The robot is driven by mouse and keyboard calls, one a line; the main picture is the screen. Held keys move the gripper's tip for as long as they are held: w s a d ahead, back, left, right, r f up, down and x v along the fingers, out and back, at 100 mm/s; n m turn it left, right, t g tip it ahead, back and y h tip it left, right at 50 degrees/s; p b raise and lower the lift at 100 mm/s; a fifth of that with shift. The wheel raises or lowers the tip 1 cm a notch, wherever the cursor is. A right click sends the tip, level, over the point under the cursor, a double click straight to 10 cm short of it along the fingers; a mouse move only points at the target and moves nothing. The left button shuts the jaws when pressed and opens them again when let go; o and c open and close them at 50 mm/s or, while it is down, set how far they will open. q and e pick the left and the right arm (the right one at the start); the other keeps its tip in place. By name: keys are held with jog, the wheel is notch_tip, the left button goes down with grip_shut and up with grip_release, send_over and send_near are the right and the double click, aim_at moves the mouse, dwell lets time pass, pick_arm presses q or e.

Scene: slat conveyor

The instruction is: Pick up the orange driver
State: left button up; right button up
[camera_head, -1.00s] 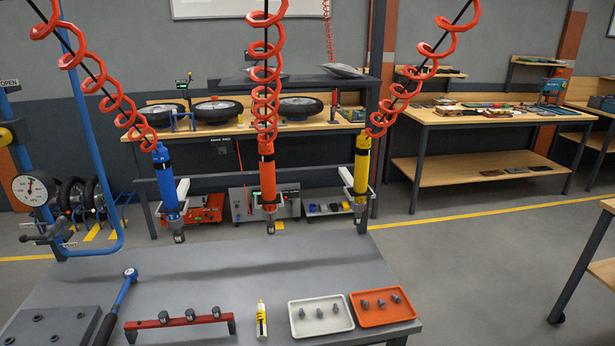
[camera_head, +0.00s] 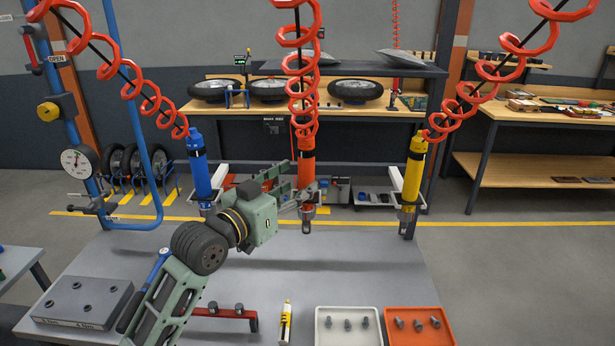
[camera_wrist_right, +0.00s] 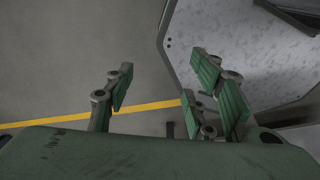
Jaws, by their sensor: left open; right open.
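The orange driver (camera_head: 306,151) hangs upright from a red coiled hose, in the middle of a row of three hanging drivers. My left gripper (camera_head: 301,180) reaches in from the left with its fingers open at the lower part of the orange driver. My right gripper (camera_wrist_right: 163,82) is open and empty in the right wrist view, over the floor beside a grey surface.
The blue driver (camera_head: 199,165) hangs left, close to my left arm, and the yellow driver (camera_head: 413,165) hangs right. Below on the grey table (camera_head: 370,270) are a white tray (camera_head: 322,338), an orange tray (camera_head: 440,340), a yellow-white tube (camera_head: 286,322) and a red rack (camera_head: 215,313).

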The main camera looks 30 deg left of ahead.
aim_at(301, 178)
pick_arm(q)
jog(key=w, duration=0.1)
jog(key=p, duration=0.1)
jog(key=w, duration=0.1)
jog(key=shift+w+a+r, duration=0.15)
jog(key=shift+w+r, duration=0.1)
jog(key=shift+w, duration=0.1)
jog(key=shift+w+f+p, duration=0.25)
jog(key=shift+w+p, duration=0.25)
jog(key=shift+w, duration=0.7)
jog(key=c, duration=0.9)
grip_shut()
jog(key=shift+r, duration=0.1)
pick_arm(e)
jog(key=shift+w+a+r, duration=0.1)
jog(key=shift+w+r, duration=0.2)
jog(key=shift+r, duration=0.3)
jog(key=shift+w+r, duration=0.25)
jog(key=shift+r, duration=0.35)
